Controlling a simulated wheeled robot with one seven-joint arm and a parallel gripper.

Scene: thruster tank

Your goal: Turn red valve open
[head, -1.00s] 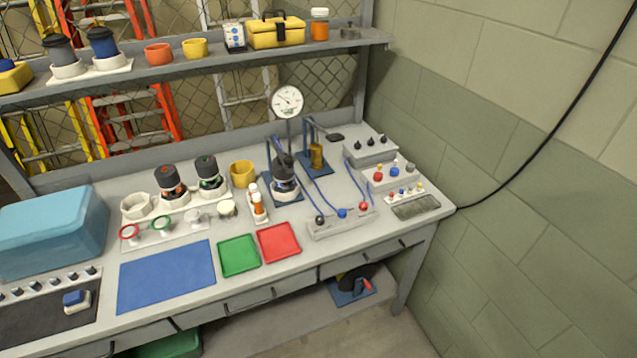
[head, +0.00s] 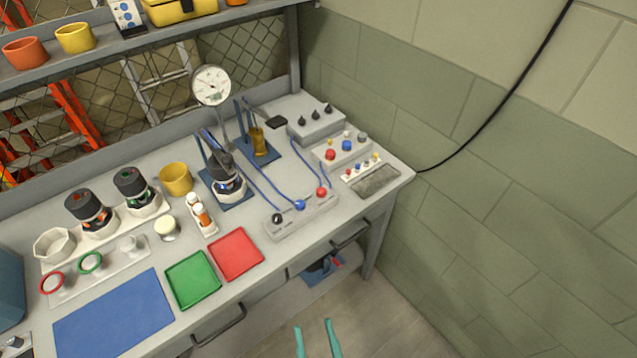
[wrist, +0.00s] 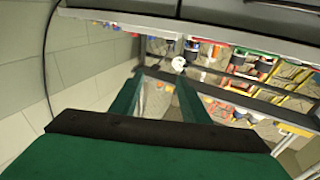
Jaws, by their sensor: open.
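A manifold block (head: 282,218) with a black knob (head: 278,218), a blue knob (head: 299,205) and a red knob (head: 321,192) sits near the bench's front right edge. A red ring handwheel (head: 52,283) stands upright at the left of the bench, beside a green ring handwheel (head: 90,263). Which red part is the task's valve I cannot tell. My gripper (head: 313,325) shows at the bottom of the head view, in front of the bench and apart from it. Its two teal fingers are spread and empty. They also show in the wrist view (wrist: 158,85).
The green tray (head: 193,280), red tray (head: 236,254) and blue mat (head: 113,314) lie along the bench front. A dial gauge (head: 211,86) stands behind the manifold. A block wall (head: 470,180) bounds the right. The floor before the bench is clear.

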